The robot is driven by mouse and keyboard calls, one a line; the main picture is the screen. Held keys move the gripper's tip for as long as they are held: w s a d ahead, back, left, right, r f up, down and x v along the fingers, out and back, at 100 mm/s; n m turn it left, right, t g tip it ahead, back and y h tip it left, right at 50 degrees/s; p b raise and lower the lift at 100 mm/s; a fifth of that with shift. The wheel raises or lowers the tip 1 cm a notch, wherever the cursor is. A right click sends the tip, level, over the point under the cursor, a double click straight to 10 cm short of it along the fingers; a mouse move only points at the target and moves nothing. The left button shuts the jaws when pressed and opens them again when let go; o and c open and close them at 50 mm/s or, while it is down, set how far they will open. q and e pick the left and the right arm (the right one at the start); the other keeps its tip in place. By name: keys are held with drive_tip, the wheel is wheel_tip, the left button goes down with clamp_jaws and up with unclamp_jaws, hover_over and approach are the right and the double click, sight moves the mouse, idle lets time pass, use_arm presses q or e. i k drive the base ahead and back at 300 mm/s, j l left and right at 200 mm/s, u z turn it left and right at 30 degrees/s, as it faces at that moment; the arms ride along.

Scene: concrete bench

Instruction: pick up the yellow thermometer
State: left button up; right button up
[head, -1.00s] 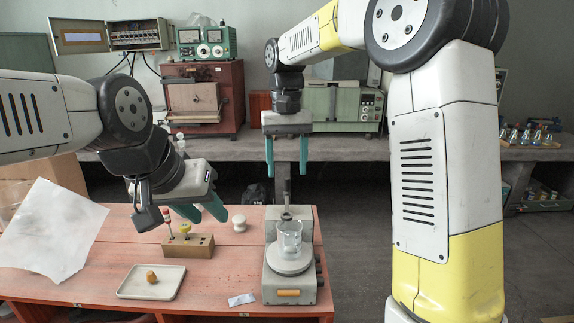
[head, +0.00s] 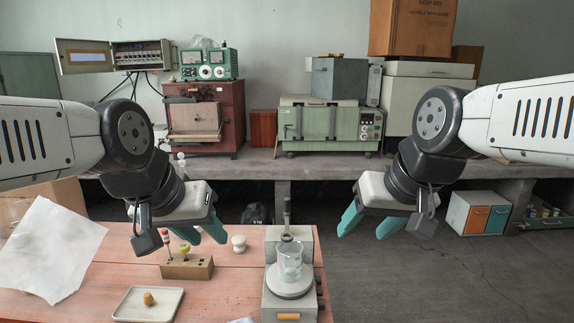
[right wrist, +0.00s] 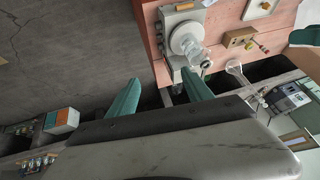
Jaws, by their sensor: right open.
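The yellow-topped thermometer (head: 184,250) stands upright in a small wooden block (head: 188,268) on the red bench, beside a red-and-white one (head: 165,240). The block also shows in the right wrist view (right wrist: 236,37). My left gripper (head: 202,233) hangs just above and behind the block, its teal fingers apart and empty; it is not touching the thermometer. My right gripper (head: 366,228) is open and empty, out past the bench's right edge. Its fingers also show in the right wrist view (right wrist: 162,84), with floor and bench edge beyond.
A glass beaker (head: 289,262) stands on a grey stirrer (head: 280,300) right of the block. A tray (head: 128,305) with a small cork-like piece lies in front.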

sight(184, 248)
drive_tip(key=j, duration=1.45)
drive_tip(key=i, duration=0.05)
